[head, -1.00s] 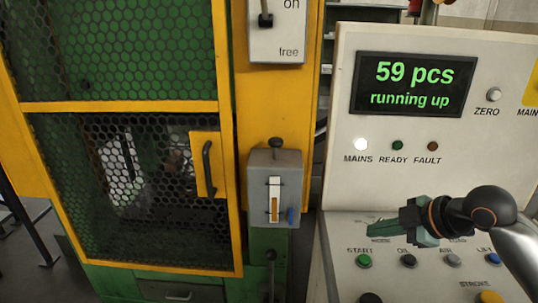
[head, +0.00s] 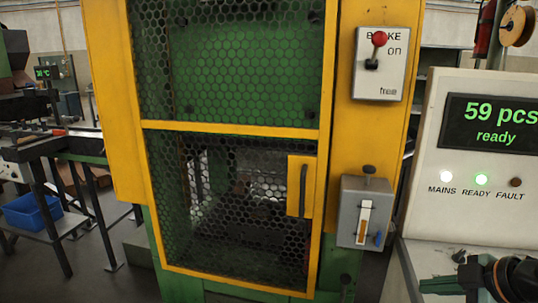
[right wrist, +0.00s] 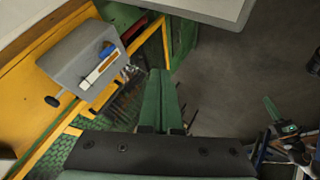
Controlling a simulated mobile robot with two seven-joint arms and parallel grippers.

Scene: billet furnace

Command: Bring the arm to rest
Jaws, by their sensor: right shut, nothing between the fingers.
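My right gripper (head: 424,287) is at the lower right of the head view, in front of the sloped lower panel of the control desk. Its green fingers are together and empty. In the right wrist view its fingers (right wrist: 161,98) point up the picture, with the grey lever box (right wrist: 92,68) of the press to their left and apart from them. What looks like my left gripper (right wrist: 270,107) is small at the right edge of the right wrist view; its jaws are too small to read.
The press (head: 235,125) has a yellow frame and closed mesh guard. A switch box (head: 379,63) with a red-knobbed lever is above the grey lever box (head: 362,190). The control desk display (head: 495,125) reads "59 pcs ready". A blue bin (head: 30,213) is at left.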

